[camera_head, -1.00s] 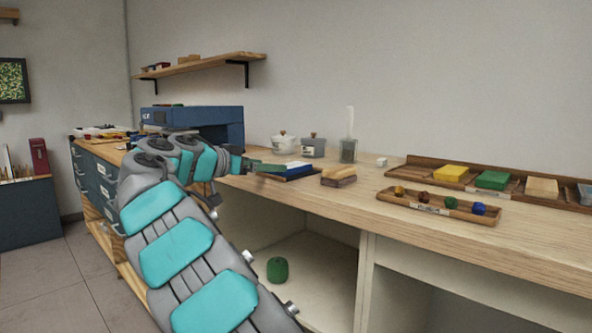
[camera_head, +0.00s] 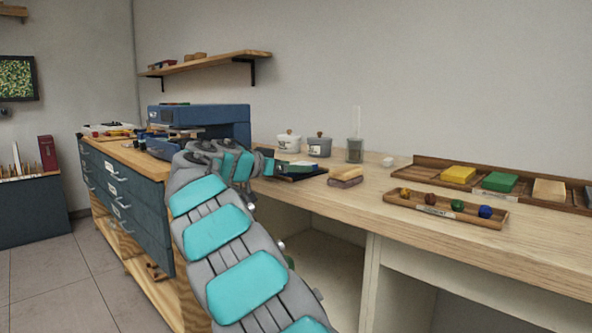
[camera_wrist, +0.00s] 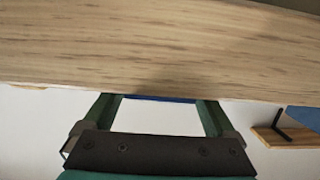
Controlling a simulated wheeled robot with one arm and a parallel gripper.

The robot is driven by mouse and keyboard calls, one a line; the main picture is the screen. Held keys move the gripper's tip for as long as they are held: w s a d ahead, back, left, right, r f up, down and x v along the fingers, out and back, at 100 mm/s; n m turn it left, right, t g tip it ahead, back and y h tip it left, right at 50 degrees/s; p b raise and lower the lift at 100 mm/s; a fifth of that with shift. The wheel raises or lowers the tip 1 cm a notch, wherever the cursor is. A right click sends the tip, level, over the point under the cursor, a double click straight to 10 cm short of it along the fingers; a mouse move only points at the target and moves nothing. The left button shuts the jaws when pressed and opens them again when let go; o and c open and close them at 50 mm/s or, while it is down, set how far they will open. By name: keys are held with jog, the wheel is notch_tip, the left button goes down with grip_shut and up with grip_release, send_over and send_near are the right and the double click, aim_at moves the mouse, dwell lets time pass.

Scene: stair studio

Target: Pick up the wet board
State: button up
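A flat board with a white top and blue edge, which looks like the wet board, lies on a dark mat or tray (camera_head: 312,174) on the wooden counter. My gripper (camera_head: 298,166) is low over the counter at this board and hides much of it in the head view. In the wrist view my gripper (camera_wrist: 160,100) has two green fingers standing wide apart. A thin blue strip (camera_wrist: 162,99) shows between their tips, with bright white below it. No finger clearly touches the board; whether they are beside it or short of it is hard to tell.
A sponge-like block (camera_head: 345,178) sits just right of the board. Lidded pots (camera_head: 319,147) and a grey cup (camera_head: 355,150) stand behind. A tray of coloured balls (camera_head: 420,207) lies right.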

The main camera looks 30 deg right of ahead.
jog(key=c, duration=1.2)
jog(key=shift+o, duration=0.2)
jog(key=shift+r, duration=0.1)
